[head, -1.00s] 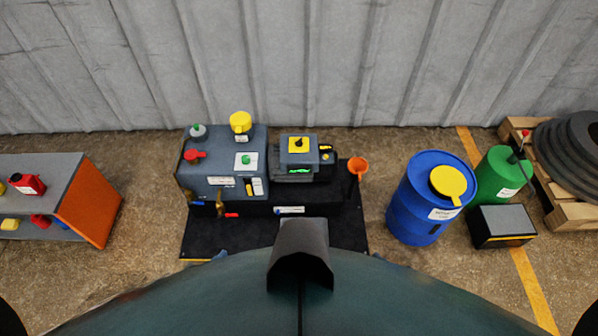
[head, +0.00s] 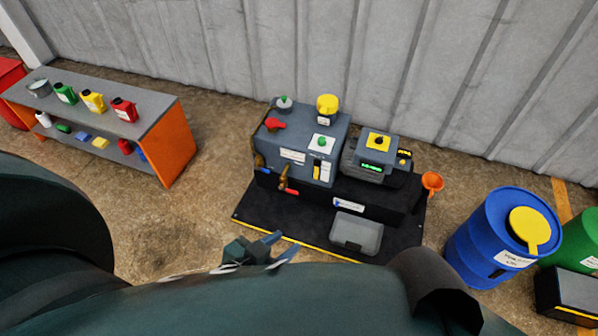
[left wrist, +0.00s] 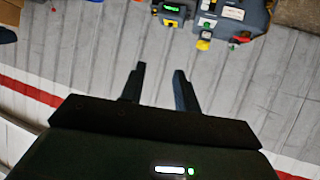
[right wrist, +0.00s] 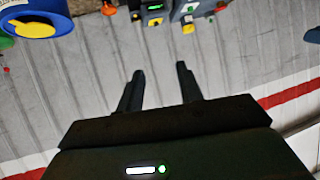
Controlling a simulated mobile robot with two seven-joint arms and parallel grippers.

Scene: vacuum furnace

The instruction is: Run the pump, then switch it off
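The pump (head: 375,160) is a grey unit with a yellow-topped box carrying a black knob (head: 379,141) and a lit green display (head: 373,166). It is joined to a larger grey block (head: 300,140) with a yellow cap, a red handle, a green knob and a sight window. The pump also shows upside down in the left wrist view (left wrist: 172,12) and the right wrist view (right wrist: 154,10). My left gripper (head: 278,246) is in front of the black mat, apart from the pump; in its wrist view its fingers (left wrist: 158,78) are open and empty. My right gripper (right wrist: 160,75) is open and empty.
A grey tray (head: 357,234) lies on the black mat (head: 405,230). A blue drum (head: 480,235) and an orange funnel (head: 431,182) stand right. A bench (head: 155,125) with several coloured cans stands left. Bare floor (head: 200,215) lies between bench and mat.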

